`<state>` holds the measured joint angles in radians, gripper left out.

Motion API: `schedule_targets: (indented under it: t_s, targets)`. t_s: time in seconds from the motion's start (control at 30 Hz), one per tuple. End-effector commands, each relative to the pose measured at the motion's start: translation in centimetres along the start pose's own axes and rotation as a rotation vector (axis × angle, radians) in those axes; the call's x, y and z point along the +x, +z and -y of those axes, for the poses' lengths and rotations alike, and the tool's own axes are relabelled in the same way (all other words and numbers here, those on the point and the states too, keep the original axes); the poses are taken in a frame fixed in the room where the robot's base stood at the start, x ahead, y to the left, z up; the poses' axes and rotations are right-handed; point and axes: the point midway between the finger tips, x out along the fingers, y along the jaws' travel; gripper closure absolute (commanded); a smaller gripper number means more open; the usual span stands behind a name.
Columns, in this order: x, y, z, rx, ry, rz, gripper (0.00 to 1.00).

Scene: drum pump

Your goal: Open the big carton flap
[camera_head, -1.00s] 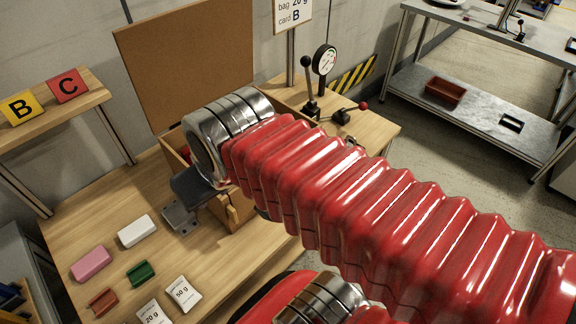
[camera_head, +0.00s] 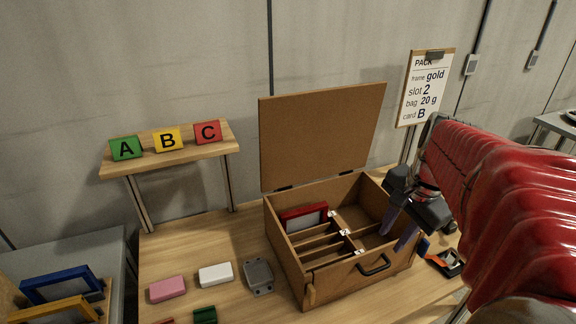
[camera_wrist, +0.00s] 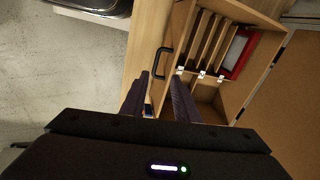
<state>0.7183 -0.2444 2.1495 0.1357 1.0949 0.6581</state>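The wooden box (camera_head: 335,282) stands on the table with its big brown flap (camera_head: 320,135) hinged at the back and raised upright. The flap also shows at the right of the wrist view (camera_wrist: 290,105). The box's inside is exposed, with a red frame (camera_head: 292,214) in it. My gripper (camera_head: 398,232) is over the right end of the box. Its two dark fingers are apart with nothing held, and they straddle the front wall in the wrist view (camera_wrist: 157,95). Whether they touch the wall is unclear. The flap is well behind the fingers.
A black handle (camera_head: 374,265) sits on the front wall. Pink (camera_head: 168,289) and white (camera_head: 215,274) blocks and a grey bracket (camera_head: 258,276) lie left of the box. A sign (camera_head: 426,88) stands behind right. A shelf (camera_head: 170,157) holds A, B and C cards.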

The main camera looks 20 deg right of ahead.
Motion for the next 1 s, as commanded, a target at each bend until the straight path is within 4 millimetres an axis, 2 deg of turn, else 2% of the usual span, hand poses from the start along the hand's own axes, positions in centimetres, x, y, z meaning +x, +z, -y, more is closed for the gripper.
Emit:
schedule_targets:
  t_s: [0.03,0.17,0.63,0.77,1.0]
  targets:
    - [0.1,-0.8,-0.3,0.042,0.004,0.005,0.72]
    - [0.2,-1.6,-0.7,0.095,0.010,0.014,0.72]
    - [0.7,-1.6,-0.7,0.096,0.010,0.014,0.72]
    - [1.8,-1.5,-0.7,0.095,0.011,0.016,0.72]
    - [5.3,-1.4,-0.8,0.094,0.013,0.017,0.72]
